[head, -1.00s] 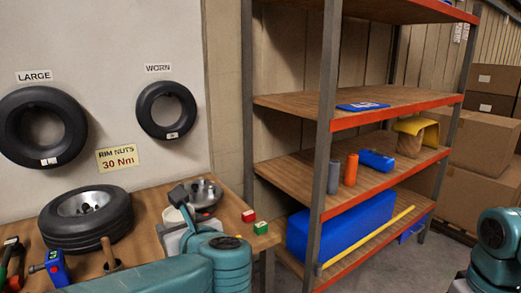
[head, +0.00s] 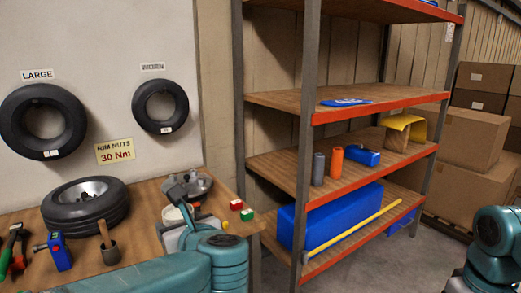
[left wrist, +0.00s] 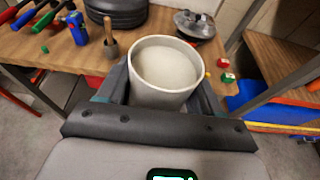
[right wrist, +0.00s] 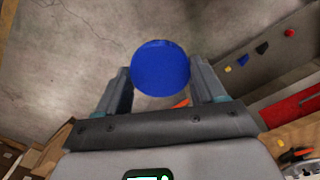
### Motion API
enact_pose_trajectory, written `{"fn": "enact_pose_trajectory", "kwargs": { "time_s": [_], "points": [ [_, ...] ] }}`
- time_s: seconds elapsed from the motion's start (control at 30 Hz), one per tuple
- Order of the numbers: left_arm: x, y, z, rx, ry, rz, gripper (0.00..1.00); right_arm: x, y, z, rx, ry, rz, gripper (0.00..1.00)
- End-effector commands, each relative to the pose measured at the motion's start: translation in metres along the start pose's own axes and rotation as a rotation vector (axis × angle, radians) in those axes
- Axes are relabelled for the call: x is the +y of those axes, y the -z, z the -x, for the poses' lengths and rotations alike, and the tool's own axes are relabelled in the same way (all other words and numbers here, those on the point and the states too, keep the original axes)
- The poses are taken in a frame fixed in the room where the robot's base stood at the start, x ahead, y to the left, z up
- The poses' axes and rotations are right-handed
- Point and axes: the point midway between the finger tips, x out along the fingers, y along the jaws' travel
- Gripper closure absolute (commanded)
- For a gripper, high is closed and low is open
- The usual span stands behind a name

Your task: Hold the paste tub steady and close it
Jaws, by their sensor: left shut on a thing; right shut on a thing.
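The paste tub (left wrist: 163,96) is a round, pale, open-topped tub with light paste inside, upright in the left wrist view. My left gripper (left wrist: 165,82) is shut on it, one finger on each side. In the head view the tub (head: 172,215) is partly hidden at the right end of the workbench, beside my left arm. A round blue lid (right wrist: 160,68) shows face-on in the right wrist view. My right gripper (right wrist: 160,88) is shut on it, away from the tub. Only part of my right arm shows at the head view's right edge.
The workbench (head: 140,228) carries a tyre (head: 85,206), a metal hub part (head: 188,186), a blue tool (head: 59,251), a wooden-handled tool (head: 107,243) and red and green blocks (head: 246,214). An orange-edged shelf rack (head: 380,108) stands right of it. Cardboard boxes (head: 475,150) are stacked beyond.

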Motion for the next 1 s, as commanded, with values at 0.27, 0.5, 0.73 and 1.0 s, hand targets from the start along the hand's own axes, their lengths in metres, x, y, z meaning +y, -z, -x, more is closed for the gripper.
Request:
{"fn": "enact_pose_trajectory", "kwargs": {
  "time_s": [0.27,0.5,0.73,1.0],
  "points": [
    [0.036,0.014,-0.044,0.002,-0.096,0.025,0.90,-0.019,0.011,-0.007,-0.003,0.001,0.055,0.59],
    [0.079,0.046,-0.089,0.004,-0.136,0.035,0.90,-0.047,0.022,-0.033,-0.005,0.001,0.140,0.59],
    [0.113,0.099,-0.130,0.008,-0.025,0.000,0.90,-0.087,0.040,-0.082,-0.007,0.002,0.189,0.59],
    [0.098,0.169,-0.125,0.013,0.265,-0.086,0.90,-0.122,0.053,-0.129,-0.005,0.001,0.148,0.59]
  ]
}}
